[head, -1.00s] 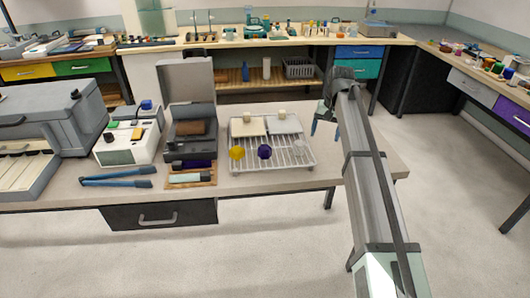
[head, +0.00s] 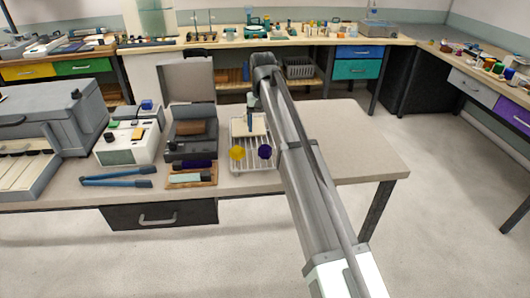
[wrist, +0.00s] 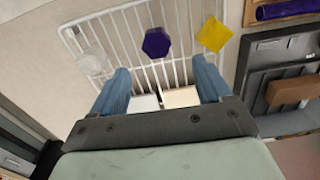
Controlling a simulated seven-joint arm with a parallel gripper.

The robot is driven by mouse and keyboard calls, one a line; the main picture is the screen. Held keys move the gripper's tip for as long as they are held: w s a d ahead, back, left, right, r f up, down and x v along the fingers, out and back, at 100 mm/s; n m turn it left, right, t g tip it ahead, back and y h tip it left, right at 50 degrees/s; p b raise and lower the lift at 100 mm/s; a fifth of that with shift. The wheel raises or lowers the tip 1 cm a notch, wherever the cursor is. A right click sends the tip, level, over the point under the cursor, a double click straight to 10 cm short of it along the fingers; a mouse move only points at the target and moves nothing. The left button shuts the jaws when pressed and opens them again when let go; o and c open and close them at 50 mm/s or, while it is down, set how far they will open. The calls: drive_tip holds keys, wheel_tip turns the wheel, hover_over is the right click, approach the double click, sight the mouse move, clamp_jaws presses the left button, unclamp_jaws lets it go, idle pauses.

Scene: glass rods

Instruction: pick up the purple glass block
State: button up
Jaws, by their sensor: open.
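The purple glass block (head: 264,152) is dark purple and many-sided. It sits on the white wire rack (head: 250,168), right of a yellow block (head: 237,153). In the wrist view the purple block (wrist: 156,43) lies ahead of and between my blue fingertips, with the yellow block (wrist: 214,34) to its right and a clear block (wrist: 93,62) to its left. My gripper (wrist: 160,80) is open and empty, above the back part of the rack. In the head view my arm hides the rack's right side and the clear block.
Two pale blocks on flat plates (wrist: 180,97) lie at the rack's back, below my gripper. An open grey case (head: 190,135) and a wooden tray (head: 192,182) stand left of the rack. The table's right part (head: 360,145) is bare.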

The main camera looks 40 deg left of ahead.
sight(265, 147)
wheel_tip(265, 147, down, 6)
drive_tip(key=shift+r, duration=0.25)
drive_tip(key=shift+w+d+f, duration=0.1)
drive_tip(key=shift+w+f, duration=0.05)
drive_tip(key=shift+f, duration=1.15)
drive_tip(key=shift+w+d+f, duration=0.1)
drive_tip(key=shift+w+f, duration=0.05)
drive_tip(key=shift+f, duration=1.15)
drive_tip(key=c, duration=1.1)
drive_tip(key=shift+r, duration=0.1)
drive_tip(key=shift+c, duration=0.2)
